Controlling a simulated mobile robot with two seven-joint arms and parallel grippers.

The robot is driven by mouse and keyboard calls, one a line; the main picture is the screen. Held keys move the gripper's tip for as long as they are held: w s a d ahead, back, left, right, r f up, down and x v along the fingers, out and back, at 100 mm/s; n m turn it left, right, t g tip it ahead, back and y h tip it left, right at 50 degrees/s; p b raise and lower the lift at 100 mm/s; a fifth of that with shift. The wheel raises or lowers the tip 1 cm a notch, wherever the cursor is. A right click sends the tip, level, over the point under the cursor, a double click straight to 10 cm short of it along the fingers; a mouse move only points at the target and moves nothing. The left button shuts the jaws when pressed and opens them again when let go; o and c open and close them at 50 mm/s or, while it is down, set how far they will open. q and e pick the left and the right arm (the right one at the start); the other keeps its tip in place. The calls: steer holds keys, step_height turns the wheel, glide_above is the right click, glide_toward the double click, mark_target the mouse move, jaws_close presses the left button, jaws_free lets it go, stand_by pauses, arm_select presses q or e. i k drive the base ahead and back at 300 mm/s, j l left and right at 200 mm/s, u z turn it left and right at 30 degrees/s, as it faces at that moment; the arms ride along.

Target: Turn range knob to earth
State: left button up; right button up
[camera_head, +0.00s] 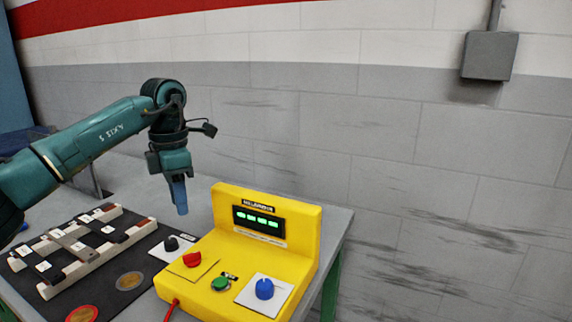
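A yellow control box (307,240) stands on the table, with a lit green display (259,218) on its raised back. On its sloped front are a red knob (192,259) at left, a green button (220,284) in the middle and a blue knob (264,289) on a white plate at right. A black knob (171,243) on a white plate is beside the box's left side. The labels are too small to read, so I cannot tell which knob is the range knob. My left gripper (180,200) points down above and behind the black knob, touching nothing. Its blue fingers overlap in view. My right gripper is not visible.
A rack with several small labelled blocks (78,246) lies on a dark mat at left, with a red disc (82,313) and a tan disc (129,281) near it. A red cable (171,309) leaves the box's front. A block wall stands behind the table.

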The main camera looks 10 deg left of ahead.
mark_target(263, 288)
steer(key=k, duration=1)
